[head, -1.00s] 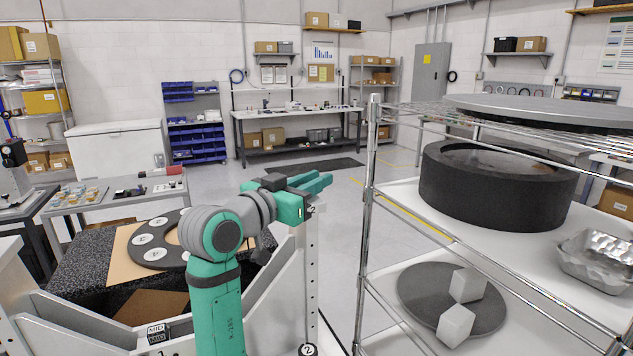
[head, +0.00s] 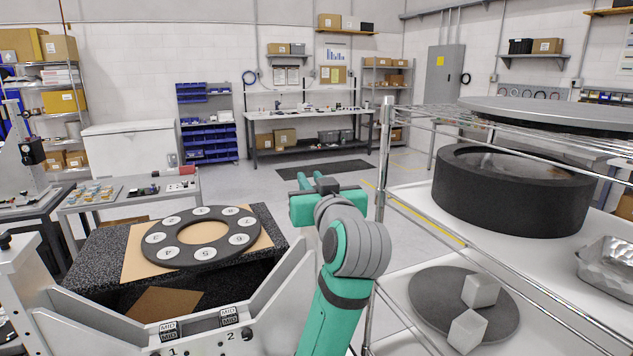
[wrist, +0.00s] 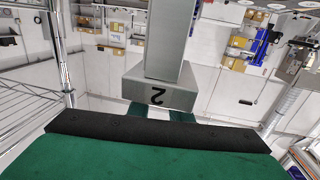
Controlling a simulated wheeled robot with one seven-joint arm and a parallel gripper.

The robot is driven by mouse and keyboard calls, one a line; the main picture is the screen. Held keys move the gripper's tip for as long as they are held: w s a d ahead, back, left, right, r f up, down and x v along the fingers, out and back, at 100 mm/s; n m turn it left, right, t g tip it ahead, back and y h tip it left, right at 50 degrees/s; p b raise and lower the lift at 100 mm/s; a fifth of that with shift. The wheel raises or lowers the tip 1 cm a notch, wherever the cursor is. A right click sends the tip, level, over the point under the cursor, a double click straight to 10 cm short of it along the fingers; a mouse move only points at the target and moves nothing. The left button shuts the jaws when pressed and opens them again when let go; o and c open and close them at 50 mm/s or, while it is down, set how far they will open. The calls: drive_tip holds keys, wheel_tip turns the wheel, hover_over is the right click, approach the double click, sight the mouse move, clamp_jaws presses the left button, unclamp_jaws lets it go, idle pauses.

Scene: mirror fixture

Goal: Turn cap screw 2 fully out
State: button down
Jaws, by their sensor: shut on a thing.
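Cap screw 2 itself is hidden behind the block there. In the head view my gripper (head: 328,185) points away from me, right of the fixture (head: 277,285), and my arm hides the post. The fixture's front carries the numbers 1 and 2, with small dark MID tags (head: 230,316) above them.
A black ring with numbered white discs (head: 205,238) lies on a tan board left of my arm. A wire rack (head: 384,165) stands close on the right, with a thick dark ring (head: 480,200) on it. Open floor and a workbench (head: 305,118) lie beyond.

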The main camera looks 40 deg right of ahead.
drive_tip(key=n+y, duration=0.2)
drive_tip(key=y, duration=0.1)
drive_tip(key=a+n+t+y, duration=0.1)
drive_tip(key=y, duration=0.1)
drive_tip(key=n+y, duration=0.2)
drive_tip(key=y, duration=0.1)
drive_tip(key=shift+w+a+n+y, duration=0.1)
drive_tip(key=shift+a+n+y, duration=0.15)
drive_tip(key=shift+n+y, duration=0.05)
drive_tip(key=n+y, duration=0.1)
drive_tip(key=y, duration=0.1)
drive_tip(key=a+n+g+y, duration=0.1)
drive_tip(key=n+y, duration=0.2)
drive_tip(key=y, duration=0.2)
drive_tip(key=shift+a+g, duration=0.25)
drive_tip(key=shift+g, duration=0.15)
drive_tip(key=shift+s+a+f+n+g+y, duration=0.1)
drive_tip(key=shift+s+a+n+g+y, duration=0.3)
drive_tip(key=shift+n+g+y, duration=1.3)
drive_tip(key=shift+s+a+r+n+g+y, duration=0.1)
drive_tip(key=shift+s+a+n+g+y, duration=0.35)
drive_tip(key=shift+n+g+y, duration=1.2)
drive_tip(key=shift+s+a+f+n+g+y, duration=0.15)
drive_tip(key=shift+s+n+g+y, duration=0.65)
drive_tip(key=shift+n+g, duration=1.45)
drive_tip(key=shift+w+a+g+y, duration=0.15)
drive_tip(key=shift+g+y, duration=0.2)
drive_tip(key=shift+g, duration=0.65)
drive_tip(key=c, duration=1.6)
unclamp_jaws()
